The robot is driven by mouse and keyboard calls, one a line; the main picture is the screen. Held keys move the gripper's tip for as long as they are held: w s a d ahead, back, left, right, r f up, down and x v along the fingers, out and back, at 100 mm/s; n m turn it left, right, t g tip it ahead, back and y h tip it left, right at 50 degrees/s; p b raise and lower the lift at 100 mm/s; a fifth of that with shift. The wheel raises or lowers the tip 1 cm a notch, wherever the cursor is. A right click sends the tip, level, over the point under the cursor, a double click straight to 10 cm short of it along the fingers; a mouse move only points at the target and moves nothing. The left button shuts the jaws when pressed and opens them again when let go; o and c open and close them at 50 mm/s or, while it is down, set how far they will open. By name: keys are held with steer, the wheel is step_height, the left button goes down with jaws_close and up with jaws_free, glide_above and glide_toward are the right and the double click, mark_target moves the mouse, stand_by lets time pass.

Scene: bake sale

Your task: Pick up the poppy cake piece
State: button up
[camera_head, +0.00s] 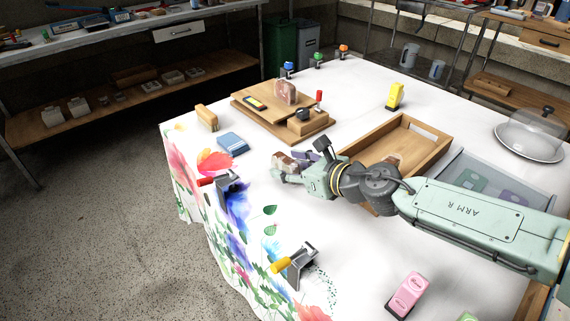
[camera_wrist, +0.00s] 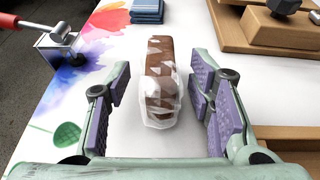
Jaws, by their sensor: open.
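A brown cake piece with pale marks, wrapped in clear film (camera_wrist: 158,88), lies on the white tablecloth; I take it for the poppy cake piece. It also shows in the head view (camera_head: 284,161), partly hidden by my gripper. My gripper (camera_head: 293,168) is open and low over the table. In the wrist view its purple-padded fingers (camera_wrist: 160,90) stand on both sides of the piece, with white cloth visible between each finger and the piece. I see no finger touching it.
A blue cloth stack (camera_head: 231,143), a brush (camera_head: 206,117) and a cutting board (camera_head: 262,108) lie beyond the piece. A wooden tray (camera_head: 420,137) stands to the right. Table clamps (camera_head: 297,263) sit on the near edge. The front cloth is mostly clear.

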steer(key=shift+x, duration=1.1)
steer(key=c, duration=0.8)
